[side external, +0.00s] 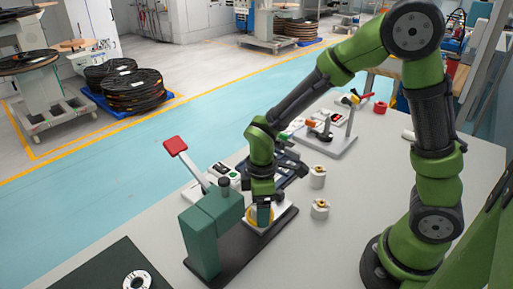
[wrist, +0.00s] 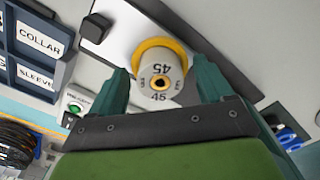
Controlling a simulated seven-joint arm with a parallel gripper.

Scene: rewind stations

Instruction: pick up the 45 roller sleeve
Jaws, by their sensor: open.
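The 45 roller sleeve (wrist: 160,72) is a pale cylinder marked 45, with a small brass-coloured bore. It stands in the middle of the wrist view with a yellow ring (wrist: 165,43) around its far end. The yellow ring also shows in the side view (side external: 255,222), below my gripper, where the sleeve is mostly hidden by the fingers. My gripper (wrist: 162,80) is open, with one green finger on each side of the sleeve. I see gaps between the fingers and the sleeve, and nothing is gripped.
A green press (side external: 207,235) with a red-handled lever (side external: 175,146) stands close left of my gripper. Two pale sleeves (side external: 317,177) (side external: 320,209) stand to its right. Bins labelled COLLAR (wrist: 40,38) and SLEEVE (wrist: 36,77) lie at the left of the wrist view. The table's front right is clear.

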